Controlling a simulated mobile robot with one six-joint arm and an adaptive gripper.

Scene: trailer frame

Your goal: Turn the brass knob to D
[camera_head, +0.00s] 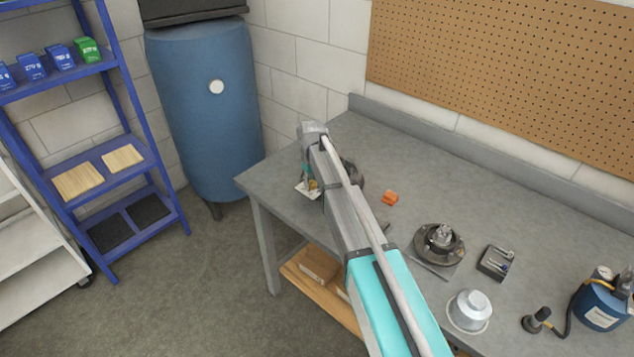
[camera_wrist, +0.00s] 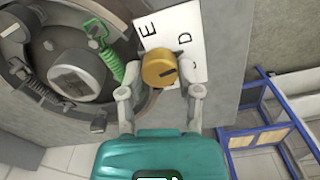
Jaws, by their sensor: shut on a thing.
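The brass knob (camera_wrist: 158,70) is in the wrist view, in front of a white card (camera_wrist: 178,36) lettered E and D. Another letter is partly hidden by the right finger. A dark line on the knob's face points right and slightly up, below the D. My gripper (camera_wrist: 160,88) has a finger on each side of the knob and is shut on it. In the head view my gripper (camera_head: 312,186) is at the bench's left end, over the white card (camera_head: 302,191); the knob is mostly hidden there by my arm.
A round drum assembly with a green spring (camera_wrist: 110,68) stands close left of the knob. A blue tank (camera_head: 207,120) stands behind the bench's left end.

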